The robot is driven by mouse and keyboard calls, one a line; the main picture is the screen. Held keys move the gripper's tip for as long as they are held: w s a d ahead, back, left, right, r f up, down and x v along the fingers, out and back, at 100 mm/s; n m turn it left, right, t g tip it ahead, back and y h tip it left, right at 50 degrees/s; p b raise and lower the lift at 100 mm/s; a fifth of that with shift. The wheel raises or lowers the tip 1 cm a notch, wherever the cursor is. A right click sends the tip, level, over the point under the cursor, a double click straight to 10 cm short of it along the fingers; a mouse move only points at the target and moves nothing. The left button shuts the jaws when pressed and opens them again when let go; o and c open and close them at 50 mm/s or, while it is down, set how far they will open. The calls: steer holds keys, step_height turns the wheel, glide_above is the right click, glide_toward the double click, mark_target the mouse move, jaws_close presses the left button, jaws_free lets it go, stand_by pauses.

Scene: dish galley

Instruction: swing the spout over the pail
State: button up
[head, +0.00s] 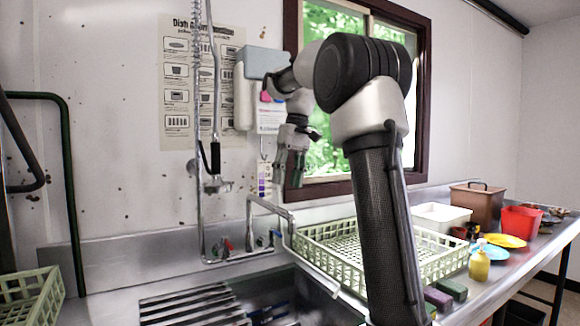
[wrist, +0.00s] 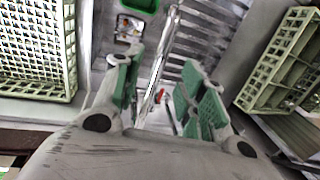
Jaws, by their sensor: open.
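The metal spout (head: 268,205) rises from the wall tap above the sink, bends out to the right and ends in a short downturned tip. In the wrist view a thin metal pipe that looks like the spout (wrist: 164,62) runs between and beyond the fingers. My gripper (head: 289,172) is open, pointing down, above and behind the spout's end in the picture. In the wrist view my gripper (wrist: 163,90) shows green pads spread apart with nothing clasped. A green container (wrist: 140,5), perhaps the pail, is cut off at the top edge; I cannot tell for sure.
A slatted rack (head: 195,305) covers the sink's left part. A pale green crate (head: 345,270) stands right of the sink, another crate (head: 30,295) at the far left. A hanging spray hose (head: 215,130) is left of my gripper. A red container (head: 521,222) stands on the right counter.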

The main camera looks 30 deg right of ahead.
steer(key=r, duration=0.4)
steer(key=shift+d, duration=0.4)
steer(key=s+a+f+t+h, duration=0.1)
steer(key=s+a+f+t, duration=0.1)
steer(key=s+f, duration=0.7)
steer(key=s+a+f+t+h, duration=0.1)
steer(key=s+a+f+t, duration=0.1)
steer(key=s+f, duration=0.8)
steer(key=s+a, duration=0.1)
steer(key=s, duration=0.7)
